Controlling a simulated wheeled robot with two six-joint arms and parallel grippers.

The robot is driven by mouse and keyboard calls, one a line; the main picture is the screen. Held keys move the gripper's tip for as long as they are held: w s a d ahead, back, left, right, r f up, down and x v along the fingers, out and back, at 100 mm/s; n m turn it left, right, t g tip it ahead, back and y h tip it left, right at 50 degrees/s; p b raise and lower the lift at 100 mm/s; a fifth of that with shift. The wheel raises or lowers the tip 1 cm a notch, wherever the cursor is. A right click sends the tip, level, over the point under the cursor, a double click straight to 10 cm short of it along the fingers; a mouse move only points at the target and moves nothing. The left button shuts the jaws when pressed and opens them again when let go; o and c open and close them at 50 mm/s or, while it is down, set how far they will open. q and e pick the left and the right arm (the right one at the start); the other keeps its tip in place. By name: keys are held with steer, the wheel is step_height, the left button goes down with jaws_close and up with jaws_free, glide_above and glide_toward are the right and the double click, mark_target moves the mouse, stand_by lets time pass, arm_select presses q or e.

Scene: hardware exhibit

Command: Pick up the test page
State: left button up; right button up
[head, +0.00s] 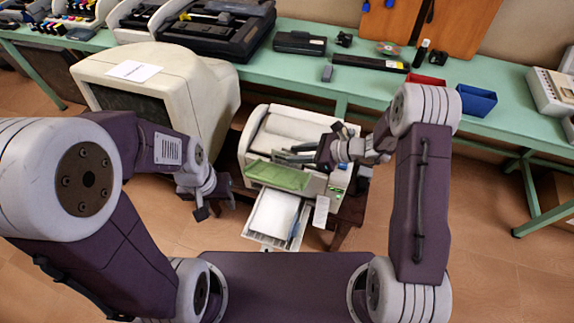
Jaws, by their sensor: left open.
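A white printer (333,183) stands on a low dark stand in the middle, with a green output tray (277,176) on its front. A white sheet stack (274,212) lies in the pulled-out lower paper tray (262,239). I cannot tell which sheet is the test page; part of the printer's top is hidden by my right gripper. My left gripper (218,205) is open and empty, left of the printer and apart from it. My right gripper (288,156) points left over the printer's front, just above the green tray; its jaws are too small to judge.
A big beige monitor (215,90) with a white paper label (134,71) on top stands left of the printer. Behind runs a green bench (395,92) with a black device (300,43), a blue bin (477,100) and a red bin (426,80).

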mark_target(286, 154)
steer(key=x, duration=0.4)
steer(key=shift+w+r, duration=0.1)
steer(key=shift+w, duration=0.05)
steer(key=shift+d, duration=0.1)
steer(key=c, duration=0.3)
jaws_close()
stand_by(0.7)
